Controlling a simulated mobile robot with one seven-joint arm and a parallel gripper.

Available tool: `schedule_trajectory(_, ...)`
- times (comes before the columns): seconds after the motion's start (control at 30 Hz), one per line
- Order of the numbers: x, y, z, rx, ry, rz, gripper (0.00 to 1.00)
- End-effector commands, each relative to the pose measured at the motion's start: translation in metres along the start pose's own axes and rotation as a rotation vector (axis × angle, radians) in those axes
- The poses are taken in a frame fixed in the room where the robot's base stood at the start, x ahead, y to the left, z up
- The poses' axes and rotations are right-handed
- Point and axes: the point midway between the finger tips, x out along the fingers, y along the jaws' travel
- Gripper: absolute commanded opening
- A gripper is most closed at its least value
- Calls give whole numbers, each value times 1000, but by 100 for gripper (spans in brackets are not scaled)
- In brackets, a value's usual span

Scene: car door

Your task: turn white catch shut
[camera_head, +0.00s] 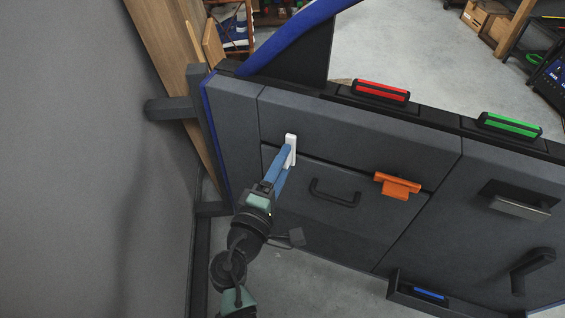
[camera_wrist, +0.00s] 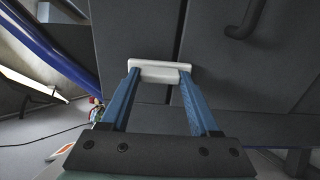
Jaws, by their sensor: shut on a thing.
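The white catch (camera_head: 291,147) is a small white bar on the upper left of the grey car door panel (camera_head: 360,130). It stands upright in the head view, across the seam above a flap (camera_head: 300,215) with a black handle (camera_head: 335,193). In the wrist view the white catch (camera_wrist: 160,67) lies level between my fingertips. My gripper (camera_head: 283,163) has blue fingers and is shut on the catch from below left in the head view. In the wrist view my gripper (camera_wrist: 160,76) has its fingers apart by the catch's held part, with the tips at its lower edge.
An orange latch (camera_head: 398,186) sits right of the black handle. Red (camera_head: 381,91) and green (camera_head: 509,126) blocks are on the door's top edge. A grey handle (camera_head: 520,208) and a black lever (camera_head: 532,266) are at right. A grey wall (camera_head: 80,150) stands left.

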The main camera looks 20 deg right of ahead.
Motion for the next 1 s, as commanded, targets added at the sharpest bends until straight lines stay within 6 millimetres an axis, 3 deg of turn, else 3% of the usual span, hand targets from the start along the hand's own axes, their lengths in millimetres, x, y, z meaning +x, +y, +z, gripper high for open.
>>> schedule_trajectory(0.37,0,0,0,-10,1,1,7)
schedule_trajectory(0.4,0,0,0,-10,1,1,66)
schedule_trajectory(0.57,0,0,0,-8,1,1,92)
schedule_trajectory(0.87,-1,0,0,-6,1,0,92)
schedule_trajectory(1.0,-15,0,0,-8,2,-1,92)
